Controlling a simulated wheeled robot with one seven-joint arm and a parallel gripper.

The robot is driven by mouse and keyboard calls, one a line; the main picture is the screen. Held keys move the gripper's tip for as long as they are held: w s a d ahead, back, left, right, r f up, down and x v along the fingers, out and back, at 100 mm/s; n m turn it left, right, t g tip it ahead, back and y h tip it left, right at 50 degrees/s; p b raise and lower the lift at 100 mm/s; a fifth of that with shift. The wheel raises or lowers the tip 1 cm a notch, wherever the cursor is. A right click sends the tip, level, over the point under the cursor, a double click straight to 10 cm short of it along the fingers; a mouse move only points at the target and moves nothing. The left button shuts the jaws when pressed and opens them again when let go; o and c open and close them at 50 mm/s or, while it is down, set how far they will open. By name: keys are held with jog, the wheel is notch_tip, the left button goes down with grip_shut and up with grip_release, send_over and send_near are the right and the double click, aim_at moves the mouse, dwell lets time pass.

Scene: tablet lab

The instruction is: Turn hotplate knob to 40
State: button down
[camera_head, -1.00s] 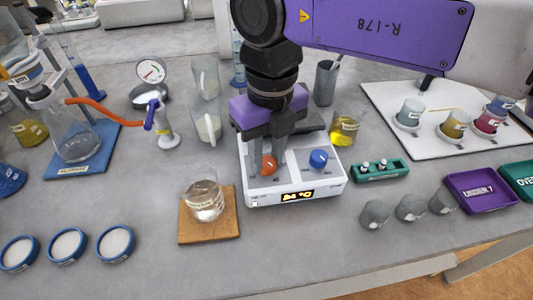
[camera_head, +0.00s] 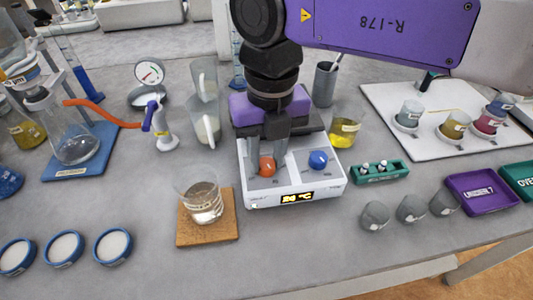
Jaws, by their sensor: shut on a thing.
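The white hotplate (camera_head: 325,185) stands in the middle of the bench. Its front carries a small lit display (camera_head: 297,198) with yellow characters that I read as about 34 °C, though they are blurred. An orange-red knob (camera_head: 267,167) is on the left of its top and a blue knob (camera_head: 318,160) on the right. My gripper (camera_head: 266,160) comes down from above with its fingers on both sides of the orange-red knob, shut on it. The fingers hide part of the knob and its pointer.
A beaker of clear liquid (camera_head: 204,203) stands on a brown board (camera_head: 185,236) at the left front. A yellow-liquid beaker (camera_head: 343,132) is close behind the hotplate's right side. A green rack (camera_head: 394,171) and grey cups (camera_head: 411,208) are to the right.

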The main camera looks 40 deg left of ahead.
aim_at(268, 161)
jog(key=c, duration=1.1)
grip_release()
jog(key=shift+o, duration=0.2)
jog(key=shift+w+d+r, duration=0.1)
jog(key=shift+r, duration=1.9)
jog(key=shift+w+d+r, duration=0.1)
jog(key=shift+r, duration=1.85)
jog(key=shift+a, duration=0.1)
